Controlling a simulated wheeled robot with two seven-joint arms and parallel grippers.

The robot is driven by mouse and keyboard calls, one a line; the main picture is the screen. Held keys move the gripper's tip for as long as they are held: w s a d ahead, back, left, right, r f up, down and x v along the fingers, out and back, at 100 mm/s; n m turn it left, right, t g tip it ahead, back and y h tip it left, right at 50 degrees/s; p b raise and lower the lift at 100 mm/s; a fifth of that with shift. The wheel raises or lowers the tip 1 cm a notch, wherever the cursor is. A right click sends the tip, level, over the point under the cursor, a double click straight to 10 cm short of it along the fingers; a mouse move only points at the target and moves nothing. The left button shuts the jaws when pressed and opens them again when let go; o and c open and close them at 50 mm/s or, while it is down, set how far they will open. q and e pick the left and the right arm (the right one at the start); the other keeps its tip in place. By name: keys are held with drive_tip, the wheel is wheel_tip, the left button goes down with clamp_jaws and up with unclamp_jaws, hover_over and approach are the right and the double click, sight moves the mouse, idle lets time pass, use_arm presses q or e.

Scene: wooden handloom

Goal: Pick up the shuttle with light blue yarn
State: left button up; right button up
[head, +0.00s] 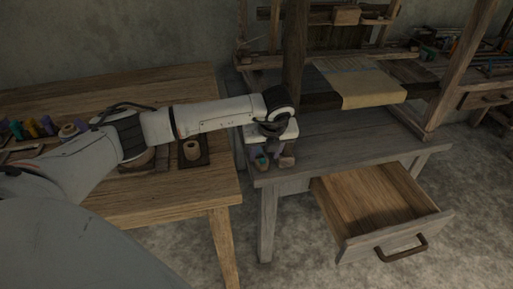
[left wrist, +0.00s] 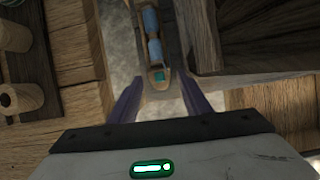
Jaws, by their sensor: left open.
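The shuttle with light blue yarn (left wrist: 153,22) shows at the top middle of the left wrist view, a narrow wooden body with light blue windings and a teal patch near its close end. My left gripper (left wrist: 160,82) is open, with its two purple fingers on either side of that close end; I see no clear contact. In the head view my left gripper (head: 269,153) points down over the left front corner of the grey loom bench (head: 345,146). The shuttle is mostly hidden there by the gripper. My right gripper is not in view.
An open, empty drawer (head: 372,199) juts out below the bench. A loom post (head: 294,50) rises close behind my gripper, and cloth (head: 362,88) hangs on the loom. A wooden table (head: 215,185) at left holds a yarn cone (head: 192,150) and several coloured spools.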

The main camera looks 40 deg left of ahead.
sight(262, 158)
use_arm(q)
drive_tip(key=x, duration=0.4)
drive_tip(key=shift+a+f, duration=0.1)
drive_tip(key=c, duration=0.9)
